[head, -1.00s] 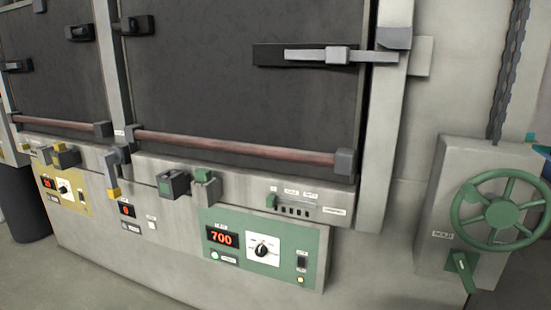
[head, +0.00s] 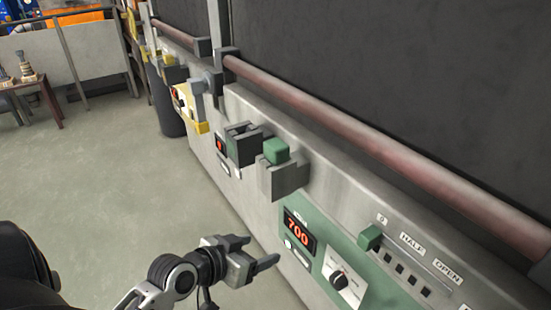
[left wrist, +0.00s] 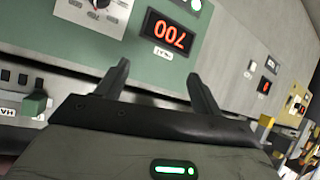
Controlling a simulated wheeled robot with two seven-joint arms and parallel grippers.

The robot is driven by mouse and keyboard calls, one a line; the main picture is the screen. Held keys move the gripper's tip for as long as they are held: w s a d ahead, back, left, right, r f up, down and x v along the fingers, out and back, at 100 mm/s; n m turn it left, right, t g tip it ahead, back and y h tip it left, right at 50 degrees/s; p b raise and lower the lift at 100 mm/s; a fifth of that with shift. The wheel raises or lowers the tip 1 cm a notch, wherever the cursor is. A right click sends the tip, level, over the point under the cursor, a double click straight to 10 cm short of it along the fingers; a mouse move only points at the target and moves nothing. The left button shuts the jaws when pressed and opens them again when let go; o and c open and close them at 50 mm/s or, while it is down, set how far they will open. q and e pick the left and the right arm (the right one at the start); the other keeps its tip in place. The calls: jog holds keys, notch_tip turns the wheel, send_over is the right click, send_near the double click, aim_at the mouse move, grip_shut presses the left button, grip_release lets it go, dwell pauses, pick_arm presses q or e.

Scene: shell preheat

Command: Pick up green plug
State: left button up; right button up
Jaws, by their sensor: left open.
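The green plug (head: 276,150) is a small green block seated in a grey holder (head: 284,180) on the furnace front. Beside it, to the left, is a dark socket-like box (head: 243,143). My left gripper (head: 261,251) is open and empty, below the plug and in front of the green control panel. In the left wrist view its two fingers (left wrist: 160,80) stand apart with nothing between them, facing the panel, which appears upside down. I cannot make out the plug in the left wrist view. My right gripper is not in view.
The green panel has a display (head: 299,232) reading 700 and a knob (head: 339,280). A green slider (head: 370,238) sits to the right. A reddish bar (head: 340,125) runs above. A yellow-ended lever (head: 199,110) juts out farther left. The floor at left is open.

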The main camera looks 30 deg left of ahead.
pick_arm(q)
jog(key=a+r+t+h+b, duration=0.25)
jog(key=a+r, duration=0.35)
jog(key=r, duration=0.3)
jog(key=m+t+h+b, duration=0.2)
jog(key=m, duration=0.2)
send_near(270, 151)
jog(key=p+x, duration=0.3)
jog(key=x, duration=0.4)
jog(key=shift+w+d, duration=0.15)
jog(key=shift+w, duration=0.05)
jog(key=shift+w+d+p, duration=0.2)
jog(key=shift+w+p, duration=0.1)
jog(key=shift+w, duration=0.55)
jog(key=p+x, duration=0.1)
jog(key=x, duration=0.2)
jog(key=shift+w+h+p, duration=0.25)
jog(key=shift+w+p, duration=0.05)
jog(key=shift+w, duration=0.1)
jog(key=shift+w+d+f, duration=0.1)
jog(key=shift+w, duration=0.25)
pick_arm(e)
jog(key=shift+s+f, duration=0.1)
